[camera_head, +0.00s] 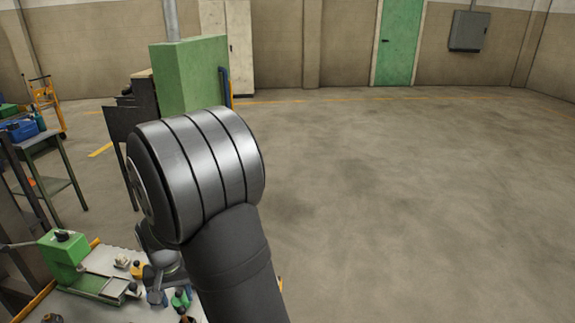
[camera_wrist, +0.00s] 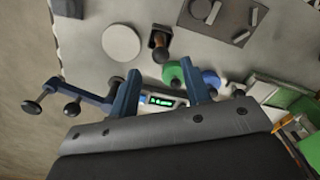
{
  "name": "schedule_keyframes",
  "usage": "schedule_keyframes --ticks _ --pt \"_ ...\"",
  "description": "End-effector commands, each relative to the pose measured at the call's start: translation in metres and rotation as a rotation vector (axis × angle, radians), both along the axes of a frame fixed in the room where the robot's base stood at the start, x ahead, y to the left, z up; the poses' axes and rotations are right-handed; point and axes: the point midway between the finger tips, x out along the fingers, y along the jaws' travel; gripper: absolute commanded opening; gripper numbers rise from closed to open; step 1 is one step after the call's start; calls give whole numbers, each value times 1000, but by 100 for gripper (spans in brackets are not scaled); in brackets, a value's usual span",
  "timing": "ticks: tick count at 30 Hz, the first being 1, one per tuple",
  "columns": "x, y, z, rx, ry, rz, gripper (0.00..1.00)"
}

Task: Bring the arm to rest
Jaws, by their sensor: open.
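In the wrist view my gripper (camera_wrist: 162,85) points at a pale bench top (camera_wrist: 85,50). Its two blue fingers stand apart. A device with a lit green display (camera_wrist: 161,100) shows behind the gap between them, and no object is seen gripped. In the head view my dark arm with its banded metal joint fills the middle and hides part of the bench (camera_head: 105,308). The gripper itself is mostly hidden there.
The bench holds a green machine (camera_head: 63,252), a pale disc (camera_wrist: 121,43), a brown-handled tool (camera_wrist: 160,48), a green round piece (camera_wrist: 172,73) and a dark plate (camera_wrist: 222,18). A green cabinet (camera_head: 190,75) stands behind. Open floor (camera_head: 420,190) lies to the right.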

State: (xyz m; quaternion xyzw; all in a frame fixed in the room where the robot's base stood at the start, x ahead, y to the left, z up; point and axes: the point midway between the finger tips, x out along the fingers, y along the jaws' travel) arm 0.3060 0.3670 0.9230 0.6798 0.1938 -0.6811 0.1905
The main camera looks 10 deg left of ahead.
Motion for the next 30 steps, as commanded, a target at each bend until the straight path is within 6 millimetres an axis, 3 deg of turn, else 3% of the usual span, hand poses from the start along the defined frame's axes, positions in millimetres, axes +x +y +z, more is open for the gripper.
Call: schedule_keyframes --ticks 6,13,19,28,30 --pt "-1 -1 -45 -4 3 0 44" --pt "0 0 -76 -2 1 0 44" --pt "0 0 -88 0 0 0 44" --pt "0 0 -89 1 -1 0 44" --pt "0 1 -88 2 -2 -3 57"
